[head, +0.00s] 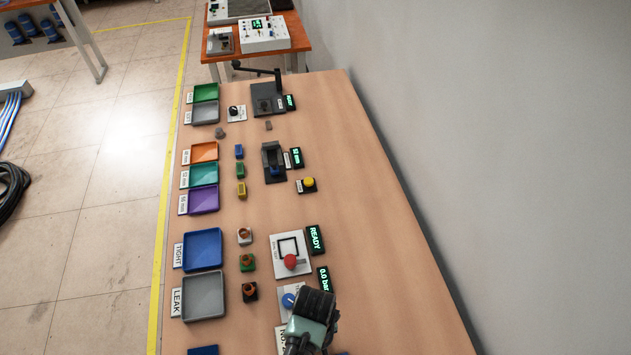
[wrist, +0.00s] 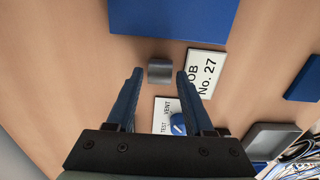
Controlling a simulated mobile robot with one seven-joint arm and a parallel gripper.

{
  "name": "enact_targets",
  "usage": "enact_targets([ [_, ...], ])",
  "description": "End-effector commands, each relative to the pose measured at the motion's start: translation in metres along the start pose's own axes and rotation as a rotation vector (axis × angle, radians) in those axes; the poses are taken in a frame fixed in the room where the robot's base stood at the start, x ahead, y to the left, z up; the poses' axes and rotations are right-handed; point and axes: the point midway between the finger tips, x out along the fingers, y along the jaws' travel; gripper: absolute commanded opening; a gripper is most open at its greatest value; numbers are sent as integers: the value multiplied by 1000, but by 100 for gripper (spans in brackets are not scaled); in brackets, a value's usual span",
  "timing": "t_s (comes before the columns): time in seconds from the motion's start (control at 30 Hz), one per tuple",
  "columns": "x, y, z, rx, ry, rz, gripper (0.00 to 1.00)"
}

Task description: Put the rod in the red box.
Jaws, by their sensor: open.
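A short dark grey cylinder (wrist: 160,71), which looks like the rod, is on the table in the wrist view, close to a blue surface. My gripper (wrist: 158,75) is open, with one dark finger on each side of the cylinder in the picture. I cannot tell whether the fingers are level with it or above it. In the head view my gripper (head: 314,305) is over the near part of the table and hides what is beneath it. I see no red box in either view.
A blue block or panel (wrist: 170,15) and a "JOB No. 27" card (wrist: 205,73) lie beside the cylinder. A test/vent plate with a blue knob (wrist: 178,124) is close by. Trays (head: 203,297) line the table's left side. A wall (head: 480,150) stands right; the table's right strip is clear.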

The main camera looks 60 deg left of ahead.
Motion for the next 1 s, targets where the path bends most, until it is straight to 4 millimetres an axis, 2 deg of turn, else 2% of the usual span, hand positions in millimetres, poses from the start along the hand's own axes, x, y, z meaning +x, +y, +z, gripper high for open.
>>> enact_targets([
  [0.13, 15, 0, 0, 0, -1, -1, 52],
  [0.43, 18, 0, 0, 0, 1, 0, 52],
  [0.73, 18, 0, 0, 0, 1, 0, 0],
  [1.0, 17, 0, 0, 0, 1, 1, 0],
])
